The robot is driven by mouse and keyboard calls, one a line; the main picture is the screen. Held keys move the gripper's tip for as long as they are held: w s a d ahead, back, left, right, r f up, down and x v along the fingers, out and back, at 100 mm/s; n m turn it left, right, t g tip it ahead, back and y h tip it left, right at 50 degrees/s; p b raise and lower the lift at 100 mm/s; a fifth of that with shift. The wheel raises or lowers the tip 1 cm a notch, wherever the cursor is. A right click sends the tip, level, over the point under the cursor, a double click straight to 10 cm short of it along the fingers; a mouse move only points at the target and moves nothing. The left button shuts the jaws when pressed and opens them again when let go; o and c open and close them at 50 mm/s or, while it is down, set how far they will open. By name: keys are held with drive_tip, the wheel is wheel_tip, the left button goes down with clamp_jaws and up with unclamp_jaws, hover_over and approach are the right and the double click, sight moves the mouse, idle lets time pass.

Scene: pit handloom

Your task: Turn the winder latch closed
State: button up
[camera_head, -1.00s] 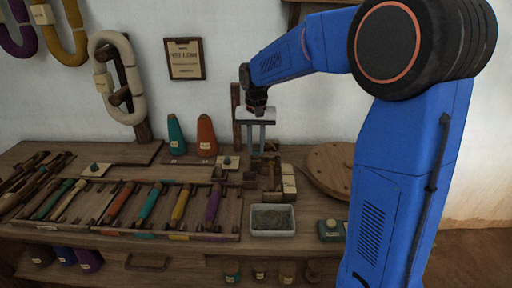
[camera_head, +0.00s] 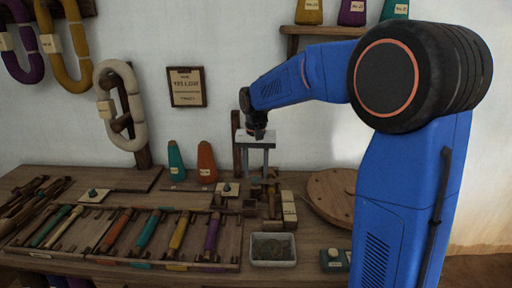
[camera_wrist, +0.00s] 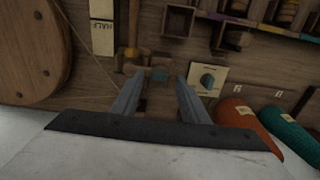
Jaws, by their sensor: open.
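My gripper (camera_head: 258,175) points down over the wooden winder (camera_head: 273,207) at the right middle of the bench. Its two grey fingers are apart with nothing held. In the wrist view my gripper (camera_wrist: 160,78) has a small teal piece (camera_wrist: 159,75) ahead of and between its fingertips, among wooden winder parts. This piece may be the latch; I cannot tell its turn position or whether the fingers touch it. In the head view the fingers and winder posts partly hide that spot.
A plate with a dark knob (camera_head: 228,190) lies left of the winder; its teal knob shows in the wrist view (camera_wrist: 207,80). Orange (camera_head: 207,163) and teal (camera_head: 175,160) cones stand behind. A grey tray (camera_head: 273,262) is in front, a round wooden disc (camera_head: 330,190) right.

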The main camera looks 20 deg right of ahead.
wheel_tip(320, 180, up, 16)
idle(0.5)
